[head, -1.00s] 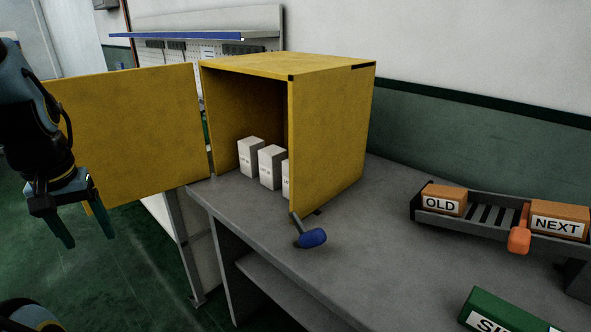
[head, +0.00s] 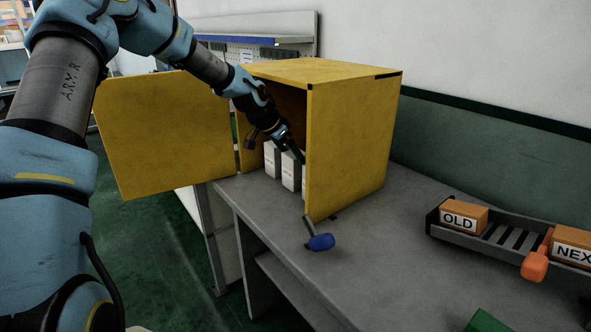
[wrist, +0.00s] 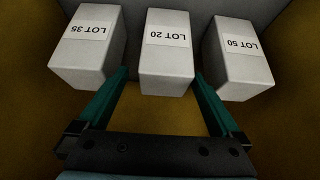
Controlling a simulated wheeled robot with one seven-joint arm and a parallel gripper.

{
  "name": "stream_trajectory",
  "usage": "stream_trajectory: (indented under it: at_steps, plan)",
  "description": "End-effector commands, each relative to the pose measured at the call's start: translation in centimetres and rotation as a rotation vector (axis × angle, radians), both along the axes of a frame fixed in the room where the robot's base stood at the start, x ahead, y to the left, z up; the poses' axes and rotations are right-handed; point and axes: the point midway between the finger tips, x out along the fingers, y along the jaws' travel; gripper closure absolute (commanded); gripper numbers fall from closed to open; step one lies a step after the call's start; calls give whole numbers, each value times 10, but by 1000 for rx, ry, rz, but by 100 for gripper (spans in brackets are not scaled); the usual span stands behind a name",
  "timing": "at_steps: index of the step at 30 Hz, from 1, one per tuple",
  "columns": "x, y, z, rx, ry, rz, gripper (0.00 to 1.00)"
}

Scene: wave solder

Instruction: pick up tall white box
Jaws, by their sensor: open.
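Three tall white boxes stand inside the open yellow cabinet (head: 350,140). In the wrist view their labels appear upside down: the LOT 35 box (wrist: 86,55) on the left, the LOT 20 box (wrist: 166,68) in the middle, the LOT 50 box (wrist: 238,62) on the right. In the head view, a left box (head: 271,160) and a middle box (head: 290,172) show; the third is mostly hidden by the cabinet side. My gripper (wrist: 161,75) is open and empty, its green fingers on either side of the LOT 20 box. I cannot tell whether they touch it.
The yellow door (head: 165,135) stands open to the left. A blue-handled latch (head: 320,242) juts out at the cabinet's front.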

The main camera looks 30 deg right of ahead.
Motion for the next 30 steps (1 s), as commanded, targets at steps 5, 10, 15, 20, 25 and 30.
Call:
stream_trajectory:
  at_steps: [5, 10, 15, 20, 25, 30]
  plan:
    - [2, -9, -14, 1, 1, 2, 0]
    - [5, -15, -25, 2, 3, 2, 0]
    - [10, -26, -47, 2, 3, 2, 0]
    - [12, -34, -59, 1, 0, 2, 0]
    - [12, -34, -61, 1, 0, 4, 0]
    - [12, -34, -61, 1, 0, 4, 11]
